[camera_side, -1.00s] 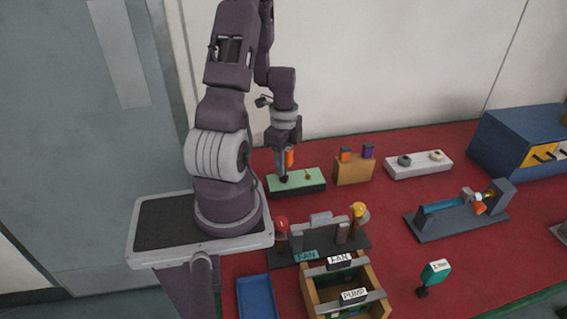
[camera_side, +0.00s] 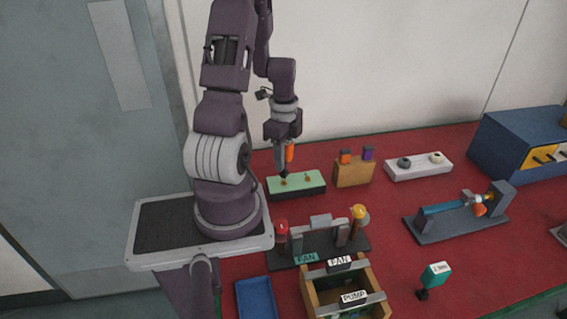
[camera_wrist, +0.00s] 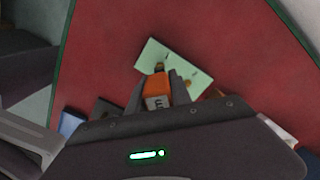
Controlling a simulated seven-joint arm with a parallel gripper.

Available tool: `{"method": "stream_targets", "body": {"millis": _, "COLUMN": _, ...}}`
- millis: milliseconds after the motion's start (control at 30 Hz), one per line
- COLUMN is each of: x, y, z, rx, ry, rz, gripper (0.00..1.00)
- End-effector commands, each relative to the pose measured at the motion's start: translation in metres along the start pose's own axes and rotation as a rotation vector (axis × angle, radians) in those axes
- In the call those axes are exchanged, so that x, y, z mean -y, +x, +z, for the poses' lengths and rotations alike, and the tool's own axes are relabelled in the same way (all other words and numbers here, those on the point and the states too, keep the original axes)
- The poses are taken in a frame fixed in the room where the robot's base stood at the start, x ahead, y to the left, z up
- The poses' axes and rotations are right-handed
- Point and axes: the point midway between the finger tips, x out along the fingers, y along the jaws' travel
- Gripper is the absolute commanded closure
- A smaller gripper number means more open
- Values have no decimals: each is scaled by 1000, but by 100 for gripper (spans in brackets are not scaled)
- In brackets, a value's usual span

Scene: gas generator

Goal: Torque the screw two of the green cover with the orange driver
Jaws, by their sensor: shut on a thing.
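My gripper (camera_side: 284,160) is shut on the orange driver (camera_side: 290,152), which points down over the left screw. The driver's tip appears slightly above that screw. In the wrist view the driver's orange handle (camera_wrist: 155,88) sits between the fingers of my gripper (camera_wrist: 157,92). Which screw is number two cannot be told.
A tan rack (camera_side: 353,174) with orange and purple pieces stands right of the cover. Beyond it are a white block (camera_side: 418,167) and a blue cabinet (camera_side: 520,140). A stand with red and yellow knobs (camera_side: 318,246) and a wooden box (camera_side: 375,300) are in front.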

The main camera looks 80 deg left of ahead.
Motion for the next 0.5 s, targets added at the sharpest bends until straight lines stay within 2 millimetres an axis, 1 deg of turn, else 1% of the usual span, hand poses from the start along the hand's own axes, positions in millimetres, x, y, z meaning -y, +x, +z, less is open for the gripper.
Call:
{"method": "stream_targets", "body": {"millis": 133, "x": 0, "y": -8, "z": 0, "rx": 0, "ry": 0, "rz": -1, "gripper": 100}}
{"method": "stream_targets", "body": {"millis": 400, "x": 0, "y": -9, "z": 0, "rx": 0, "ry": -1, "rz": 0, "gripper": 100}}
{"method": "stream_targets", "body": {"millis": 467, "x": 1, "y": -10, "z": -1, "rx": 0, "ry": -21, "rz": 0, "gripper": 100}}
{"method": "stream_targets", "body": {"millis": 500, "x": 4, "y": -10, "z": -3, "rx": 1, "ry": -60, "rz": 0, "gripper": 100}}
